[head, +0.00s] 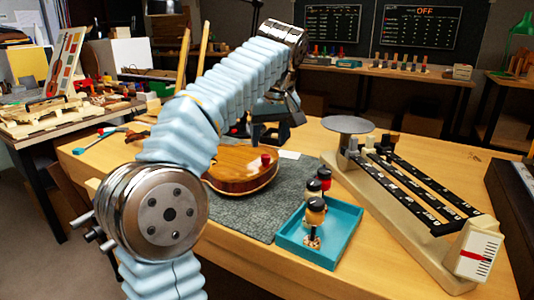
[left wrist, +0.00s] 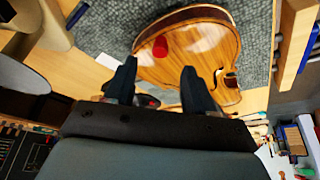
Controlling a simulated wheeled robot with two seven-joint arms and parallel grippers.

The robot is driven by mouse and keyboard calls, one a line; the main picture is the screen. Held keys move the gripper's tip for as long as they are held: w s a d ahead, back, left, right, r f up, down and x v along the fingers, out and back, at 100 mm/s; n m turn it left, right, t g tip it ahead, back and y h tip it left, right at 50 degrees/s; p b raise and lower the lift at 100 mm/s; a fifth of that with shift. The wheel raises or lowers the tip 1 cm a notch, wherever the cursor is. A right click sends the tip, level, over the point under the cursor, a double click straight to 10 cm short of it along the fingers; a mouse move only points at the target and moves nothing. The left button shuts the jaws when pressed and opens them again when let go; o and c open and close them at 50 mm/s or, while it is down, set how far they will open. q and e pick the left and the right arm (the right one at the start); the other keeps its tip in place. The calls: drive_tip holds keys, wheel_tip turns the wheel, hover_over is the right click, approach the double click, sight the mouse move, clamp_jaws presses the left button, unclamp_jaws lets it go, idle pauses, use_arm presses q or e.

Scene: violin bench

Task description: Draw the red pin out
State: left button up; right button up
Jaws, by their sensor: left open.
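The red pin (head: 265,159) stands on the brown violin body (head: 240,180), near its right end in the head view. In the left wrist view the red pin (left wrist: 160,47) shows as a short red cylinder on the glossy wood of the violin body (left wrist: 205,50). My left gripper (left wrist: 158,76) is open and empty, with its two dark fingers apart and the pin beyond their tips, between them in the picture. In the head view the left gripper (head: 262,135) is above the violin, and my arm hides part of the violin. My right gripper is not in view.
The violin lies on a grey mat (head: 285,200). A teal tray (head: 347,235) with several knobbed pieces stands to its right. A long beam scale (head: 400,205) with a round pan (head: 348,124) stands farther right. A white card (head: 289,154) lies behind the violin.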

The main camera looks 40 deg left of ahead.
sight(266, 156)
use_arm(q)
drive_tip(key=x, duration=0.5)
drive_tip(key=shift+w+a+f, duration=0.1)
drive_tip(key=shift+f, duration=0.1)
clamp_jaws()
idle(0.3)
